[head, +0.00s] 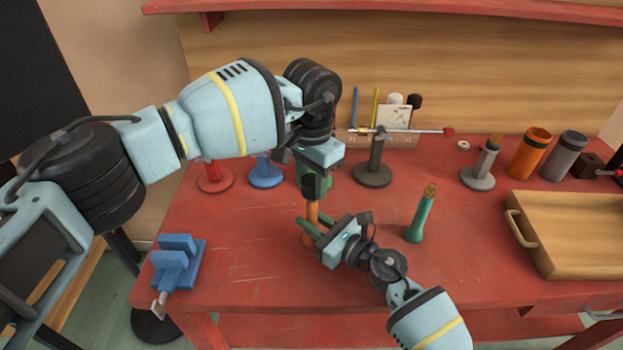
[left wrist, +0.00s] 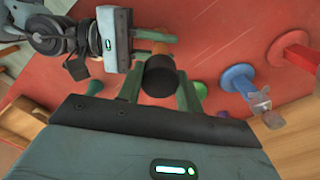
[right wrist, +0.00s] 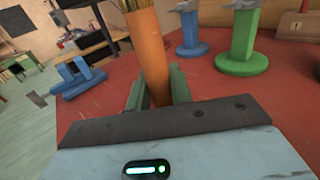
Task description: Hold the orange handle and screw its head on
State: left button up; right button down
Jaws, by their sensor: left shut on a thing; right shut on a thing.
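The orange handle (head: 312,212) stands upright over the red table, and its lower part is hidden by my right gripper (head: 309,228). That gripper is shut on it; the right wrist view shows the handle (right wrist: 150,60) between the green fingers, with a brownish threaded tip at the picture's top edge. My left gripper (left wrist: 160,92) is shut on a black head (left wrist: 160,78), directly above the handle. In the head view the black head (head: 309,187) lines up with the handle's top. I cannot tell whether the threads are engaged.
A teal handle (head: 420,216) with a bronze tip stands to the right. A blue vise-like block (head: 178,263) is at the left front. Red (head: 214,180), blue (head: 266,175) and dark (head: 374,168) stands line the back. A wooden tray (head: 570,272) fills the right.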

pick_arm(q)
jog(key=o, duration=1)
jog(key=shift+r, duration=0.1)
jog(key=shift+r, duration=2.2)
jog(key=shift+c, duration=0.5)
